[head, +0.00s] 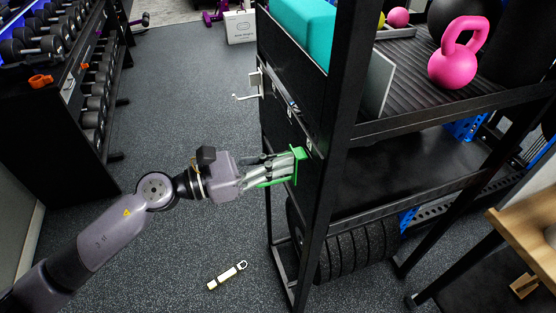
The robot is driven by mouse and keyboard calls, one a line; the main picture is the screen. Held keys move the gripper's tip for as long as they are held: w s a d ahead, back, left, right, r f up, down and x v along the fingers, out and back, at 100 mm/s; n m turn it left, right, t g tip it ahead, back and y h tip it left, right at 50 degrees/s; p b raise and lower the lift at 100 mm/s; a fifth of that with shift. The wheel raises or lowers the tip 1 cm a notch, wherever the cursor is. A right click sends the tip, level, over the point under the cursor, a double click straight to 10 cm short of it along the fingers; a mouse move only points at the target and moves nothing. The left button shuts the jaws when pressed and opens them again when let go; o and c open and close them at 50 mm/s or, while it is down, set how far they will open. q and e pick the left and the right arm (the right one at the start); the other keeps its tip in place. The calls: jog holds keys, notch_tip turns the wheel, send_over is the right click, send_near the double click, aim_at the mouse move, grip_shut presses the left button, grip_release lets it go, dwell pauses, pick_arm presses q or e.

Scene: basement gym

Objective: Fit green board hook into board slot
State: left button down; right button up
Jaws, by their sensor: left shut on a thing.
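The green board hook (299,164) is in the fingers of my left gripper (284,165), which is shut on it. The hook's upright plate faces the dark board (280,121) on the side of the black rack. The plate is close to the board, but I cannot tell whether it touches. Small pale marks that look like slots (291,116) show on the board above the hook. Any slot behind the hook is hidden by the hook and fingers. A white hook (251,87) hangs at the board's far edge. My right gripper is not in view.
The black rack (338,125) holds a pink kettlebell (453,62) and a teal block (303,28). A dumbbell rack (62,100) stands at the left. A small pale tool-like item (227,275) lies on the floor. Open floor lies between the racks.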

pick_arm(q)
jog(key=shift+p+x, duration=0.5)
jog(key=shift+x, duration=0.8)
jog(key=c, duration=1.7)
grip_release()
jog(key=v, duration=1.2)
jog(key=shift+r, duration=0.1)
